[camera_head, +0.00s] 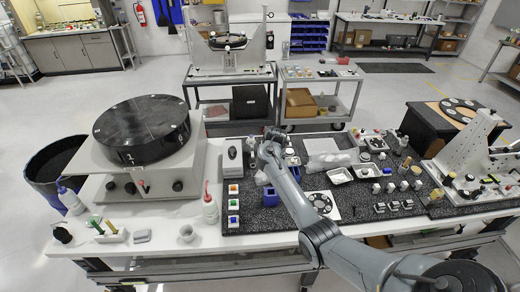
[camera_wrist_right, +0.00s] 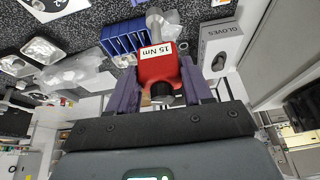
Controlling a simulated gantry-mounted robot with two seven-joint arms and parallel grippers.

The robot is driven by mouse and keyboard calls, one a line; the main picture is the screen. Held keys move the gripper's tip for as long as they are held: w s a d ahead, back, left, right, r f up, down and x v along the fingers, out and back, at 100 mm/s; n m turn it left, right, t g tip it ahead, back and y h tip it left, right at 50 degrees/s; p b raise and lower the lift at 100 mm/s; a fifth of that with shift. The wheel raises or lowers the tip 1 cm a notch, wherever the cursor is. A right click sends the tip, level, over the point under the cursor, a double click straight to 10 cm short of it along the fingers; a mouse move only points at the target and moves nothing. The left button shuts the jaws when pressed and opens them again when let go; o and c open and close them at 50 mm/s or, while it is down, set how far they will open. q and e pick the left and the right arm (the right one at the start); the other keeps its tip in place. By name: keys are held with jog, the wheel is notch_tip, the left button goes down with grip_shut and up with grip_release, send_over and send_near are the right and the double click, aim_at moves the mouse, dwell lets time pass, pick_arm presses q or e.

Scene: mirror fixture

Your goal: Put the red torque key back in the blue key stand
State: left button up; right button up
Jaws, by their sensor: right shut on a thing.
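The red torque key (camera_wrist_right: 157,64), labelled "15 Nm", sits between the two purple-grey fingers of my right gripper (camera_wrist_right: 160,88) in the right wrist view. The gripper is shut on it. A silver part of the key extends beyond the red block, away from the gripper. The blue key stand (camera_wrist_right: 124,38) has slots and appears just left of the key in that view; the gap between them is hard to judge. In the head view the stand (camera_head: 271,196) is on the dark speckled mat beside my right arm. The key is not clearly visible there. My left gripper is not in view.
A gloves box (camera_wrist_right: 219,45) stands right of the key in the wrist view. In the head view, a row of coloured-button blocks (camera_head: 233,204) lies left of the stand, and a white plate with dark discs (camera_head: 322,205) lies right. A large black disc (camera_head: 143,128) is further left.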

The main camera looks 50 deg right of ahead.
jog(key=shift+s+f, duration=0.6)
jog(key=shift+f, duration=0.05)
jog(key=shift+f+p, duration=0.1)
jog(key=shift+p, duration=0.45)
jog(key=shift+f+b, duration=1.05)
jog(key=shift+f, duration=1.35)
jog(key=shift+p, duration=0.3)
